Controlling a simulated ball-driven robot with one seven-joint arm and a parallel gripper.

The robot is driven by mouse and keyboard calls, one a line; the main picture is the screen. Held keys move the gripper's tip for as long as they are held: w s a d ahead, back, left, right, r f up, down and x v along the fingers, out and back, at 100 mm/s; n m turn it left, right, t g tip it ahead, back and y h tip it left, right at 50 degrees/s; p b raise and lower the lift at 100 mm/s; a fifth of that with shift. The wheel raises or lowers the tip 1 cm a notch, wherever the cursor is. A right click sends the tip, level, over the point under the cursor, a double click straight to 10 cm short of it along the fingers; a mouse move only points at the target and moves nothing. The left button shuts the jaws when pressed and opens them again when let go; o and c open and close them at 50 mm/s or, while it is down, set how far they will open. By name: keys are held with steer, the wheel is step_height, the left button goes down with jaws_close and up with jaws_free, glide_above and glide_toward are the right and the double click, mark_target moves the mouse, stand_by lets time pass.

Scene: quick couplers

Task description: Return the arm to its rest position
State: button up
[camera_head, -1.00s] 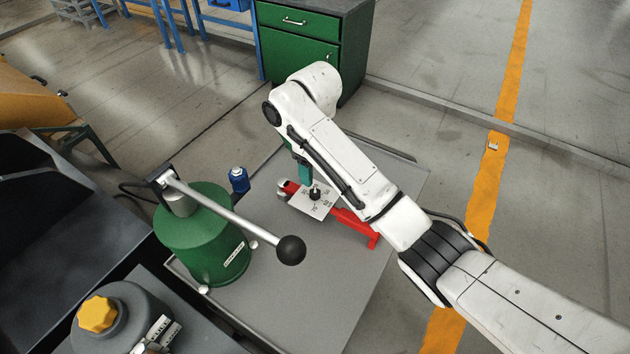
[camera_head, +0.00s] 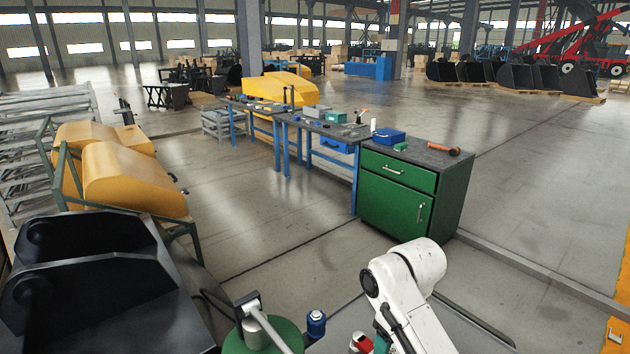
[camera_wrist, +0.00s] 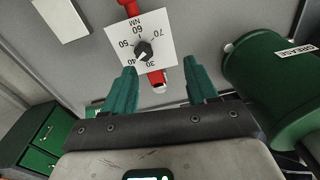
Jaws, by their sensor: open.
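My arm (camera_head: 405,290) shows at the bottom of the head view, white and bent, with its hand cut off by the lower edge. In the wrist view my gripper (camera_wrist: 161,90) has its two teal fingers apart, with nothing held between them. Beyond the fingertips lies a white dial card (camera_wrist: 140,42) marked NM with numbers and a black knob. It sits on a red tool (camera_wrist: 157,78), which is mostly hidden by the card. The fingers appear apart from the card.
A green grease container (camera_wrist: 270,85) stands right of the fingers in the wrist view; its top (camera_head: 262,338) shows in the head view. A blue bottle (camera_head: 316,322) is beside it. A green cabinet (camera_head: 400,210) stands behind my arm. Open floor (camera_head: 270,260) lies left of the cabinet.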

steer(key=s+f+m, duration=0.1)
steer(key=s+f, duration=0.3)
steer(key=s, duration=0.1)
steer(key=s+f+m+y, duration=0.1)
steer(key=s+f, duration=0.3)
steer(key=s, duration=0.2)
steer(key=s+f+m, duration=0.1)
steer(key=s+f, duration=0.2)
steer(key=s, duration=0.3)
steer(key=shift+s+a+f+t+y+b, duration=0.2)
steer(key=shift+a+f+t+y+b, duration=0.1)
steer(key=shift+a+f+t+b, duration=0.1)
steer(key=s+d+m+h, duration=0.1)
steer(key=s+d+m, duration=0.1)
steer(key=s+d, duration=0.3)
steer(key=s+d+f+m+h, duration=0.1)
steer(key=s+d, duration=0.4)
steer(key=s, duration=0.9)
steer(key=shift+d+f+m+b, duration=0.15)
steer(key=shift+m+b, duration=0.15)
steer(key=shift+m, duration=0.2)
